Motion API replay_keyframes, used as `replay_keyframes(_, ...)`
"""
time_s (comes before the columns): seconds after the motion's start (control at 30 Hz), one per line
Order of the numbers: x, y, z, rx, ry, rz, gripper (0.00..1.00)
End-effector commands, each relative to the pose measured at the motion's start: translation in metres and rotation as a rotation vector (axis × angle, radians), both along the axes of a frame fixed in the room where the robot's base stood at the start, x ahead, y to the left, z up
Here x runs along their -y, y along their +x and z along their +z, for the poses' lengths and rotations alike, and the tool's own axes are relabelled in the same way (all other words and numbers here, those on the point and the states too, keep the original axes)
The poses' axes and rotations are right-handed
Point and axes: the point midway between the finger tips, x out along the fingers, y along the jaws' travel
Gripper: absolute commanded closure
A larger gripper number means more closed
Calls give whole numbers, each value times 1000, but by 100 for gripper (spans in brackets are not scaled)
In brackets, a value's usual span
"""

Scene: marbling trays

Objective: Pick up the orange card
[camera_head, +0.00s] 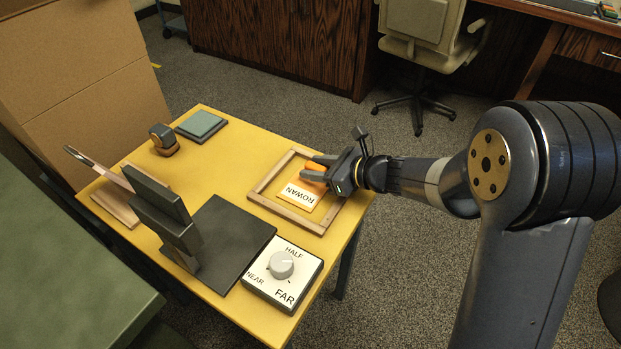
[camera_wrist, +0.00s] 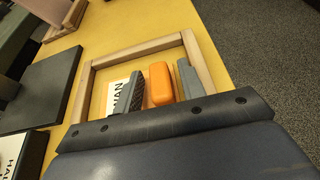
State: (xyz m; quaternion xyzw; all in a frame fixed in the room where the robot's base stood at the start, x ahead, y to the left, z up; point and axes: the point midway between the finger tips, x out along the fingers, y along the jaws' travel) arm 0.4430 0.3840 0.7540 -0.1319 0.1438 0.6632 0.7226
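In the wrist view the orange piece (camera_wrist: 160,84) has rounded edges and stands between my two fingers. Whether it is joined to the white label (camera_wrist: 119,98) I cannot tell. My gripper (camera_head: 311,166) is low over the frame, with one finger on each side of the orange piece. In the wrist view my gripper (camera_wrist: 160,68) looks open, with narrow gaps beside the piece.
A dial box (camera_head: 305,262) marked NEAR, HALF and FAR sits at the near table edge. A dark stand (camera_head: 235,240) is left of it. A green pad (camera_head: 201,125) and a small dark-topped object (camera_head: 163,140) are at the back. The table between pad and frame is clear.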

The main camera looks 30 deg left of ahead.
Motion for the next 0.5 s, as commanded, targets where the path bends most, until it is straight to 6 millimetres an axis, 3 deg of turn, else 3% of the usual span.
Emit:
replay_keyframes(0.43, 0, 0, 0, 0, 0, 0, 99)
replay_keyframes(0.5, 0, 0, 0, 0, 0, 0, 100)
